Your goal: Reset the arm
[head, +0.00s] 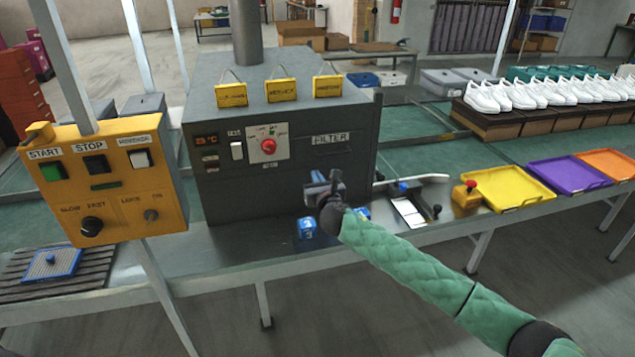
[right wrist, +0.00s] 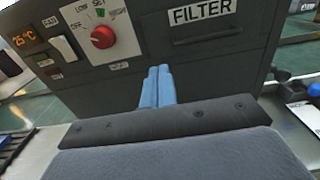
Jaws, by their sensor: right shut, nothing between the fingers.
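My right arm, in a green quilted sleeve, reaches in from the lower right in the head view. My right gripper (head: 322,182) is in front of the dark grey machine (head: 240,190), above the bench. In the right wrist view the blue fingers of my right gripper (right wrist: 158,85) are together and empty. They point at the machine front, below the red dial (right wrist: 103,37) and left of the FILTER drawer (right wrist: 205,30). My left gripper is not in view.
A yellow control box (head: 105,205) stands at the left on a post. Blue cubes (head: 307,227) lie on the bench below my right gripper. Yellow, purple and orange trays (head: 507,187) stand at the right. White shoes (head: 515,97) line the conveyor behind.

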